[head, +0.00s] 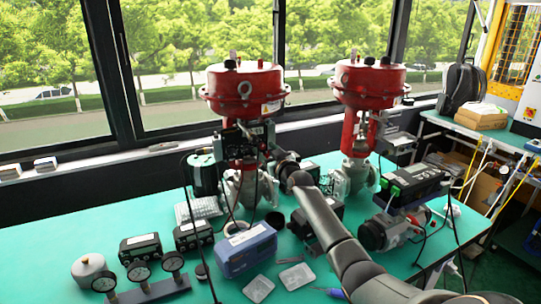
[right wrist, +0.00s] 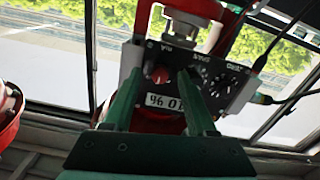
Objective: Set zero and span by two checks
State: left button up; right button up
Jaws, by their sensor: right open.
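In the right wrist view the panel appears upside down, with a red knob (right wrist: 160,75), dark dials (right wrist: 222,86) with small labels, and a white display (right wrist: 166,103) whose digits I cannot read surely. My right gripper (right wrist: 158,78) is open; its two green fingers point at the panel, with the red knob showing between them. I cannot tell whether they touch it. My left gripper is not in view.
A second red-topped valve (head: 370,85) stands to the right. A blue box (head: 247,250), several black instruments, a gauge stand (head: 150,291) and clear trays (head: 296,276) lie on the green table (head: 60,245). A cable (right wrist: 290,98) plugs into the panel's side.

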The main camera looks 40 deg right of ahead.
jog(key=shift+s+a, duration=0.3)
jog(key=shift+s, duration=0.3)
jog(key=v, duration=1.1)
jog(key=shift+p, duration=0.4)
jog(key=shift+s+d, duration=0.1)
